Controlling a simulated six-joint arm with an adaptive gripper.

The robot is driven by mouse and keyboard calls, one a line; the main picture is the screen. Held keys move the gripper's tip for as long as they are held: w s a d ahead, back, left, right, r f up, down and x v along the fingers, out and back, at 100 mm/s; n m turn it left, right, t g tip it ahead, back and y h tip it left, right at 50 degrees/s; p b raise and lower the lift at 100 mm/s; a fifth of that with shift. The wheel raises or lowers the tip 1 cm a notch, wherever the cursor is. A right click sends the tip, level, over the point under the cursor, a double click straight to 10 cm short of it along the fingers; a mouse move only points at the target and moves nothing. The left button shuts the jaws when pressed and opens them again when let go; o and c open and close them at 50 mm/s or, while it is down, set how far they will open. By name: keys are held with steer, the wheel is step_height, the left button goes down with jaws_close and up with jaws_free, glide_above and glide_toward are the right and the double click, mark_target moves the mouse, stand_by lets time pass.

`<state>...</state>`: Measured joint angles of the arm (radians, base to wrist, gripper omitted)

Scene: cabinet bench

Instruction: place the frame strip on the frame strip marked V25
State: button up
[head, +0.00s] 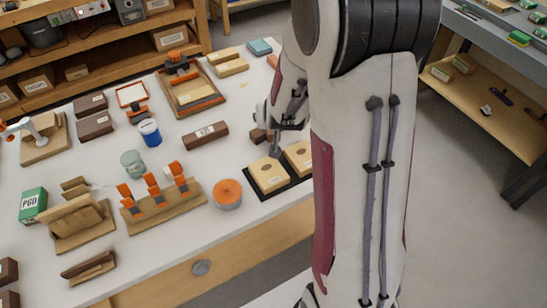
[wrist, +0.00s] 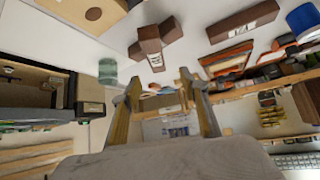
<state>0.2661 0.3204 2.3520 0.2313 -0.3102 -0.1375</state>
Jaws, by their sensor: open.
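One dark brown frame strip (head: 205,135) with a pale label lies alone near the middle of the bench; it also shows in the wrist view (wrist: 242,22). Dark brown strip pieces (head: 262,136) sit to its right, partly hidden by my gripper (head: 275,148). In the wrist view these pieces are two strips (wrist: 150,45), one crossing the other, with a pale label on one end. I cannot read either label, so I cannot tell which is V25. My gripper in the wrist view (wrist: 160,82) has its fingers apart with nothing between them, beside the crossed strips.
An orange-topped round tin (head: 227,194), a wooden rack with orange clips (head: 160,200) and a blue cup (head: 150,133) stand to the left. The bench around the lone strip is clear.

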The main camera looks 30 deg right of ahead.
steer(key=s+a+r+n+y, duration=0.2)
steer(key=s+a+r+y, duration=0.1)
steer(key=s+a+r, duration=0.8)
steer(key=s+a+r+n+g, duration=0.1)
steer(key=s+a+r, duration=0.1)
steer(key=s, duration=0.6)
steer(key=s+a+r+n+g, duration=0.1)
steer(key=s+a+r, duration=0.1)
steer(key=s, duration=0.7)
steer(key=shift+s+a+r+g, duration=0.3)
steer(key=shift+a+r, duration=0.1)
steer(key=shift+r, duration=0.5)
